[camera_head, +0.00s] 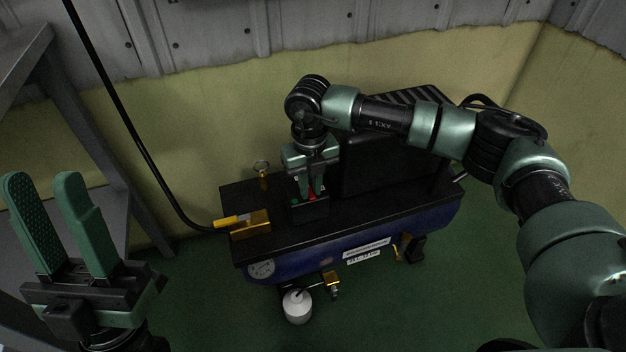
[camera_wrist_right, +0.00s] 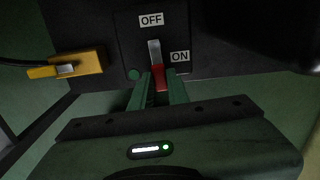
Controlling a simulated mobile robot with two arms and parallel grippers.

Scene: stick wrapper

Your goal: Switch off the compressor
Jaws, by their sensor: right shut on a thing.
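The compressor (camera_head: 325,237) has a dark blue tank with a black top and stands on the green floor by the wall. Its black switch box (camera_head: 308,211) is on the top. In the right wrist view, the switch (camera_wrist_right: 160,73) shows a red handle below a grey metal strip. The OFF label (camera_wrist_right: 151,20) is above it and the ON label (camera_wrist_right: 180,57) is to its right. My right gripper (camera_head: 309,192) points down at the box, shut on the red handle; its fingers partly hide it. My left gripper (camera_head: 42,178) is raised, open and empty, away from the compressor.
A yellow-ended black hose (camera_head: 190,222) joins a brass block (camera_head: 250,223) on the compressor's left end. A round gauge (camera_head: 262,269) and a white cup (camera_head: 297,306) are at the front. A grey metal rack (camera_head: 75,130) stands at left. Open green floor lies in front.

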